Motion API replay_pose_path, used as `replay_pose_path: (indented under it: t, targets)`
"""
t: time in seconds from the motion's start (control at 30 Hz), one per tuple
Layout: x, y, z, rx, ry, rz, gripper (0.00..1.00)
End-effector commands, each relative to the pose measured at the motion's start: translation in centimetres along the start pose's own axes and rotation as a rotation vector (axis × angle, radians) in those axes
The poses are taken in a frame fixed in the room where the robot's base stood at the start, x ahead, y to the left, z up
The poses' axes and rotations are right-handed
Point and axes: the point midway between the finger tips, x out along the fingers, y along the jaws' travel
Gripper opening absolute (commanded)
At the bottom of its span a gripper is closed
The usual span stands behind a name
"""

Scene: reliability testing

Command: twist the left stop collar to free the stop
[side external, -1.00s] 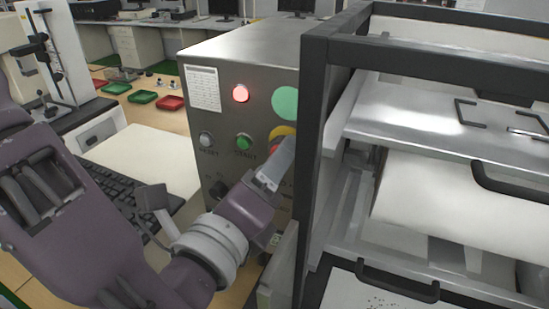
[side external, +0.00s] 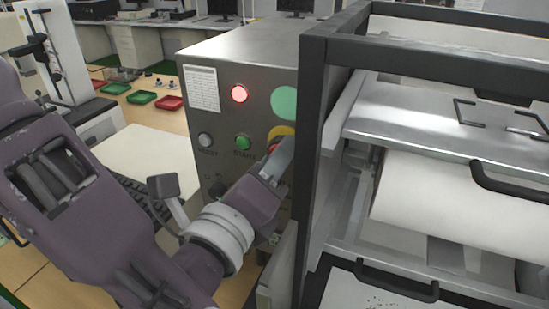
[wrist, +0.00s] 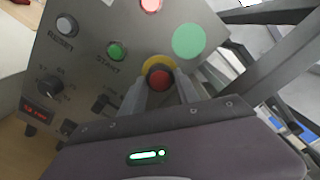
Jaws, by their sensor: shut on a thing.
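The control box's front carries a red mushroom stop button (wrist: 160,78) on a yellow round collar plate (wrist: 157,63). In the side view the yellow plate (side external: 283,131) shows above my fingers, and the red button is mostly hidden behind them. My gripper (wrist: 161,88) has one finger on each side of the red button and is shut on it. In the side view my gripper (side external: 277,160) reaches the panel from the lower left. Only one stop shows.
Beside the stop are a green START button (side external: 243,143), a grey RESET button (side external: 205,140), a lit red lamp (side external: 239,93) and a green disc (side external: 285,103). Dark knobs (wrist: 50,88) sit lower left. A dark machine frame (side external: 312,150) stands close on the right.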

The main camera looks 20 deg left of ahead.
Motion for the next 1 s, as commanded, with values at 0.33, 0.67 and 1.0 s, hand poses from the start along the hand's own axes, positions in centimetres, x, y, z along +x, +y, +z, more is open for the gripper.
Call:
replay_pose_path:
  t: [0.33, 0.67, 1.0]
  targets:
    - [-0.05, -0.05, 0.03, 0.246, -0.001, -0.001, 0.0]
    - [-0.04, -0.06, 0.04, 0.496, -0.002, -0.001, 0.0]
    - [-0.03, -0.04, 0.06, 0.648, -0.002, 0.0, 0.0]
